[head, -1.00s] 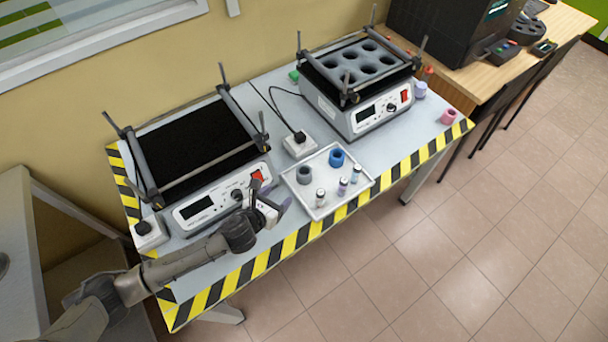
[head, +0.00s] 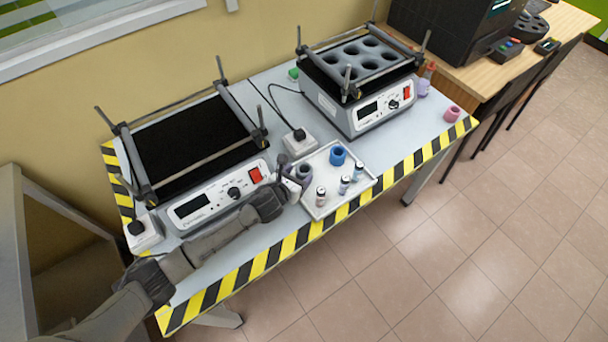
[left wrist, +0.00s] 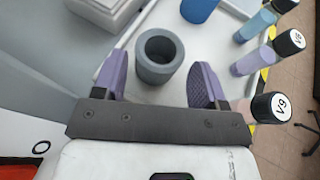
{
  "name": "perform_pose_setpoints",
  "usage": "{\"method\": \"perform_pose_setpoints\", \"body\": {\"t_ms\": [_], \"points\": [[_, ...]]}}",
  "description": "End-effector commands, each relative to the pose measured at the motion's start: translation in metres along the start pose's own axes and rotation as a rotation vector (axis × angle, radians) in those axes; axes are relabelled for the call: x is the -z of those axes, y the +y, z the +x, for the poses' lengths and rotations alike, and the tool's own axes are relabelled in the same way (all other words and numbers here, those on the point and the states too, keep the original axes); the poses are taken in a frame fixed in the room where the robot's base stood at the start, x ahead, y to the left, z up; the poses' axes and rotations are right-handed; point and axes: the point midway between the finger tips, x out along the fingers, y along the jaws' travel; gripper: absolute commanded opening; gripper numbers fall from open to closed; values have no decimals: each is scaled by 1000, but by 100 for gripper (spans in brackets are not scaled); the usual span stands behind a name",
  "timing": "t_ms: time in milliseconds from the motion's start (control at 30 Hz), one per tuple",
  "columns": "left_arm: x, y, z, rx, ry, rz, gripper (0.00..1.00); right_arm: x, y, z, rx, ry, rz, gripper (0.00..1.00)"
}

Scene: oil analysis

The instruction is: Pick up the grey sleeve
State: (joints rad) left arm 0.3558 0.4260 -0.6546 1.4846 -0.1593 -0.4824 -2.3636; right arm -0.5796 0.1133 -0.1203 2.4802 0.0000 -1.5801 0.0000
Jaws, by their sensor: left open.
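The grey sleeve (left wrist: 158,60) stands upright on the white tray (left wrist: 130,40), a short hollow cylinder with its hole facing up. My left gripper (left wrist: 160,82) is open, and its two purple fingers point at the sleeve from either side, apart from it. In the head view, the grey sleeve (head: 304,171) is partly hidden by my left gripper (head: 293,178) at the tray's left side. My right gripper is not in view.
A blue sleeve (head: 337,155) stands behind on the tray. Several capped vials, one marked V9 (left wrist: 270,107), stand near the right finger. A shaker (head: 215,195) is left of the tray, another (head: 365,100) behind it. A pink sleeve (head: 452,113) is far right.

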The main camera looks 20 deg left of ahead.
Motion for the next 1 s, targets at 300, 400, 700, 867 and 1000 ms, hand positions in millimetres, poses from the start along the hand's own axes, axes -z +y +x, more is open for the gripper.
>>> {"method": "perform_pose_setpoints", "body": {"t_ms": [300, 400, 700, 867, 1000], "points": [[0, 0, 20, 0, 0, 0, 66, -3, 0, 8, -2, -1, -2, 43], [0, 0, 20, 0, 0, 0, 66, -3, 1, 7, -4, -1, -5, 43], [0, 0, 20, 0, 1, 0, 45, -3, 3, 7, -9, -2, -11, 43], [0, 0, 20, 0, 1, 1, 30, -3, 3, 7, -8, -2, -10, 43], [0, 0, 20, 0, 1, 1, 30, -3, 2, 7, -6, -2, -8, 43]]}}
